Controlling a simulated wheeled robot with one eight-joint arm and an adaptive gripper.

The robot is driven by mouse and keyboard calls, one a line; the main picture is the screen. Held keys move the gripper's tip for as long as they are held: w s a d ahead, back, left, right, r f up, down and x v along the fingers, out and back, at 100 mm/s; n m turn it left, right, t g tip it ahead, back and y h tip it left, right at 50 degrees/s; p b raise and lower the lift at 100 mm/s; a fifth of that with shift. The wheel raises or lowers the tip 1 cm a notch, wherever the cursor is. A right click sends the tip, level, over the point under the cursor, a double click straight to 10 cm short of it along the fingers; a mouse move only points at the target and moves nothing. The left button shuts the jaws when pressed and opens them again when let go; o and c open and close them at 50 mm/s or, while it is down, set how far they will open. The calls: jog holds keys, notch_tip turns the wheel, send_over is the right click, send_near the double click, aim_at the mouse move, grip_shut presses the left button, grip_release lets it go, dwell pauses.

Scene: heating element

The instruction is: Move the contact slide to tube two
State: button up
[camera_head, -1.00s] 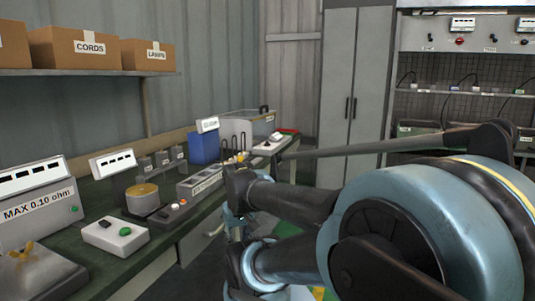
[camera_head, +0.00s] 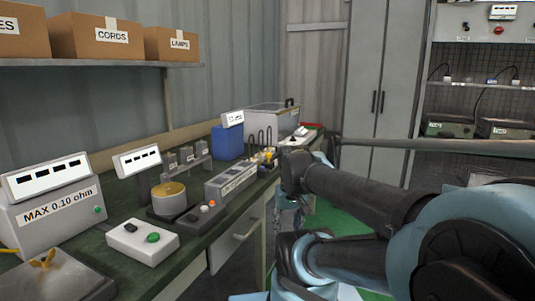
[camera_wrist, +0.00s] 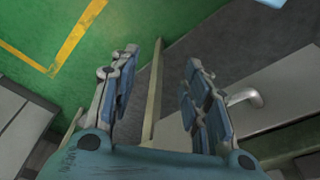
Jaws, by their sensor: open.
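My gripper (camera_wrist: 161,72) is open and empty in the wrist view, pointing down over the green and grey floor beside the bench. In the head view it is largely hidden, with part of my arm at the bench's right edge. Several dark upright loops (camera_head: 262,138), which look like heating tubes, stand toward the far end of the bench. A small yellow part (camera_head: 270,154) shows near their base. I cannot tell which part is the contact slide or which tube is number two.
On the green bench (camera_head: 150,275) stand a "MAX 0.10 ohm" meter (camera_head: 48,205), a white button box (camera_head: 142,241), a brass-topped cylinder (camera_head: 169,197), a long grey labelled box (camera_head: 230,180), a blue box (camera_head: 227,142) and a clear-sided case (camera_head: 272,120). A drawer handle (camera_wrist: 244,97) juts out near my gripper.

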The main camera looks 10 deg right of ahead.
jog(key=w+r+m+g, duration=0.1)
jog(key=w+r, duration=1.8)
jog(key=r, duration=0.1)
jog(key=w+r+m, duration=0.1)
jog(key=w+r, duration=0.2)
jog(key=w, duration=0.3)
jog(key=w+r+g, duration=0.1)
jog(key=w+r, duration=0.3)
jog(key=w, duration=0.3)
jog(key=w+r+m, duration=0.1)
jog(key=w+r, duration=0.2)
jog(key=w, duration=0.3)
jog(key=shift+n, duration=0.3)
jog(key=f, duration=1.7)
jog(key=shift+d, duration=0.2)
jog(key=shift+c, duration=0.5)
jog(key=shift+w, duration=0.1)
grip_shut()
